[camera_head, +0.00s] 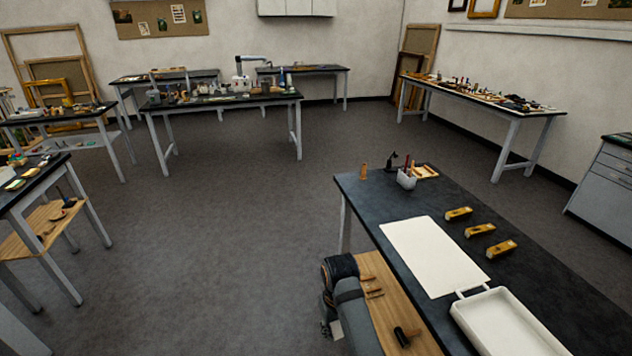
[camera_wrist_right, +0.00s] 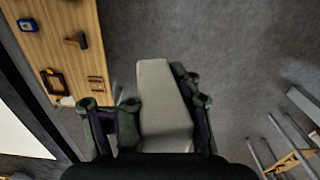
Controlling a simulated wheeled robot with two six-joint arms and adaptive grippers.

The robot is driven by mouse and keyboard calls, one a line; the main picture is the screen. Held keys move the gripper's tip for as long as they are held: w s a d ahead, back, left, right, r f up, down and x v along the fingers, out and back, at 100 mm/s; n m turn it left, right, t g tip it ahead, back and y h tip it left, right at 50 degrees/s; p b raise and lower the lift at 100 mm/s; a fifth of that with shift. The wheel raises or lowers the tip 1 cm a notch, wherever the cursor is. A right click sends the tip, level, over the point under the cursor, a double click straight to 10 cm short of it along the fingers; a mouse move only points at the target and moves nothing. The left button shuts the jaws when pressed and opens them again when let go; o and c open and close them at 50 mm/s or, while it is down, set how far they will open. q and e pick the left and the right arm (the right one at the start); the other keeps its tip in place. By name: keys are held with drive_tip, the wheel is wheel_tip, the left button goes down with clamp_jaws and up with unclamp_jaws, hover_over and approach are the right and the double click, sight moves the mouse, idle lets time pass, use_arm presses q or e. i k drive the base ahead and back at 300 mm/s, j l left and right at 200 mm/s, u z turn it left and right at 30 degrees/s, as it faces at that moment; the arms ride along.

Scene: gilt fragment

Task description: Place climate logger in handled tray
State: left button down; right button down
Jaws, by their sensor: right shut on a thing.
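My right gripper (camera_head: 331,322) hangs low beside the left edge of the near black table, over the floor. In the right wrist view my right gripper (camera_wrist_right: 160,104) is shut on a pale, off-white box-like thing, which looks to be the climate logger (camera_wrist_right: 164,95). It also shows as a small pale piece in the head view (camera_head: 337,330). No display or marking can be made out on it. The white handled tray (camera_head: 512,328) lies on the near end of the table, cut by the frame's bottom edge. It looks empty. My left gripper is not in view.
A white sheet (camera_head: 432,256) lies beyond the tray on the black tabletop (camera_head: 395,197). Several yellow-brown pieces (camera_head: 480,230) lie right of it. A lower wooden shelf (camera_head: 388,318) juts out beside my right arm, with a hammer-like tool (camera_head: 405,336). Open floor lies to the left.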

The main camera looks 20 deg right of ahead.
sight(495, 327)
drive_tip(key=k+l+u, duration=0.55)
drive_tip(key=k+u, duration=0.8)
drive_tip(key=k+l, duration=0.15)
drive_tip(key=l, duration=0.2)
drive_tip(key=k+l, duration=0.15)
drive_tip(key=l, duration=0.2)
drive_tip(key=k+l+z, duration=0.1)
drive_tip(key=l, duration=0.25)
drive_tip(key=k+l, duration=0.15)
drive_tip(key=l, duration=0.2)
drive_tip(key=i+l, duration=0.1)
drive_tip(key=l, duration=0.3)
